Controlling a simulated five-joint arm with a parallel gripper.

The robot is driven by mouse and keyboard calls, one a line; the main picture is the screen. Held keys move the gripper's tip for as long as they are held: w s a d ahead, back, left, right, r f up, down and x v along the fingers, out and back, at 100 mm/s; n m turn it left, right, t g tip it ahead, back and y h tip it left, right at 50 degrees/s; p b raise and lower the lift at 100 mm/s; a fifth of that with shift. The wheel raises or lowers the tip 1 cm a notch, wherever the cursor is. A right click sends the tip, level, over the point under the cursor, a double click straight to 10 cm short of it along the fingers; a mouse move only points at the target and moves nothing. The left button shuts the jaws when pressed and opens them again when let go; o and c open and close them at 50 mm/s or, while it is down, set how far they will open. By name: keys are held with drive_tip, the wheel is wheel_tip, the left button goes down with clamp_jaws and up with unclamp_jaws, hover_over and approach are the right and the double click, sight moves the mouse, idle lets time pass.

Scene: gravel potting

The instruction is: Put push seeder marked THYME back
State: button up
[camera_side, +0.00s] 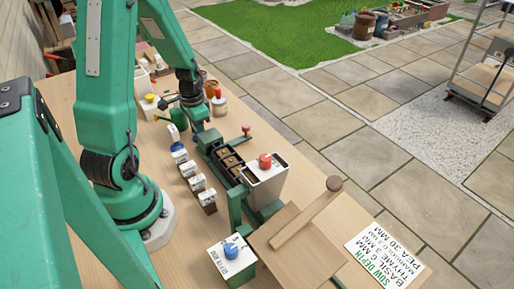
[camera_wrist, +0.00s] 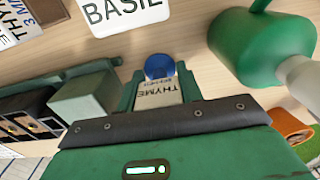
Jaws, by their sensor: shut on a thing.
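The THYME push seeder shows in the wrist view as a pale label (camera_wrist: 158,93) reading THYME upside down, with a round blue knob (camera_wrist: 159,67). My gripper (camera_wrist: 160,84) is shut on it, with a green finger on either side. In the side view my gripper (camera_side: 204,137) is low over the table, beside the dark seedling tray (camera_side: 225,157). The seeder's lower part is hidden in the wrist view, and I cannot tell whether it touches the table.
A green watering can (camera_wrist: 250,45) stands right of my gripper in the wrist view.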

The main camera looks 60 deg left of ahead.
drive_tip(key=shift+f, duration=0.1)
drive_tip(key=o, duration=0.8)
drive_tip(key=shift+o, duration=0.2)
drive_tip(key=shift+r, duration=6.1)
drive_tip(key=s+d+r+t, duration=0.1)
drive_tip(key=d+r+t, duration=0.1)
drive_tip(key=d+r, duration=0.2)
drive_tip(key=s+d+r+t, duration=0.1)
drive_tip(key=d+r, duration=0.3)
drive_tip(key=d, duration=0.6)
drive_tip(key=s+d+r+t, duration=0.1)
drive_tip(key=d+r+t, duration=0.1)
drive_tip(key=d+r, duration=0.2)
drive_tip(key=d, duration=0.3)
drive_tip(key=shift+t, duration=0.3)
